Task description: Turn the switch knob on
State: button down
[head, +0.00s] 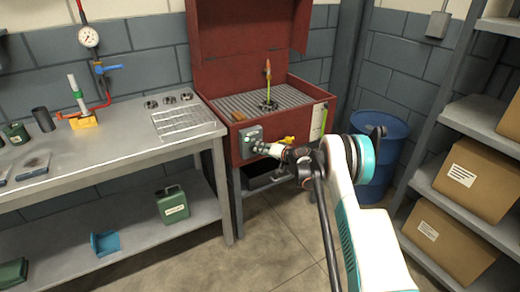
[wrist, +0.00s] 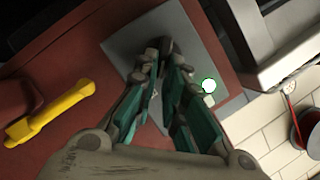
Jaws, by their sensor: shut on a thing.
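The grey switch panel (head: 243,141) is on the front of the red parts washer. In the wrist view the panel (wrist: 200,40) fills the upper middle. The dark switch knob (wrist: 166,45) shows at the tips of the fingers, partly hidden by them. My gripper (wrist: 165,62) is shut on the knob, one finger on each side. In the head view my gripper (head: 259,147) reaches the panel from the right and hides the knob.
A yellow handle (head: 288,140) is right of the panel; it also shows in the wrist view (wrist: 50,112). The red washer (head: 225,115) has its lid up. A steel workbench (head: 110,155) stands left, a blue drum (head: 380,140) and box shelves right.

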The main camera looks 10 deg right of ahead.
jog(key=shift+d+f+m+y, duration=0.2)
jog(key=shift+m+y, duration=0.2)
jog(key=shift+m, duration=0.15)
jog(key=shift+d+f+m+y, duration=0.1)
jog(key=shift+f+m+y, duration=0.05)
jog(key=shift+m+y, duration=0.35)
jog(key=c, duration=1.7)
grip_release()
jog(key=shift+o, duration=0.2)
jog(key=v, duration=1.2)
jog(key=shift+a, duration=0.15)
